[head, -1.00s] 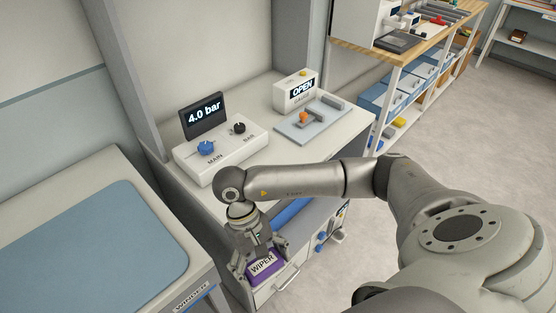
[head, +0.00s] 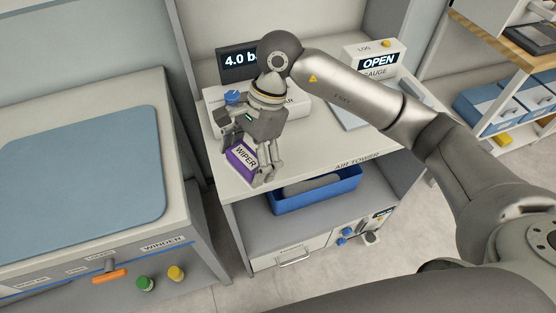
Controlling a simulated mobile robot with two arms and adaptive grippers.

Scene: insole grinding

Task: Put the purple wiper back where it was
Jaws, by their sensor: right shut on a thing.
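The purple wiper (head: 239,162), a small block with a white top labelled WIPER, is at the left front of the white table top marked AIR TOWER (head: 310,160). My right gripper (head: 250,160) comes down from above and is shut on the wiper, with a finger on each side of it. I cannot tell whether the wiper touches the table top or hangs just above it. My left gripper is out of view.
Behind the gripper stand the 4.0 bar display (head: 236,63) and its blue knob (head: 232,97). The OPEN gauge box (head: 374,62) is at the back right. A blue bin (head: 316,193) sits on the shelf below. The WINDER table (head: 175,215) is at the left.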

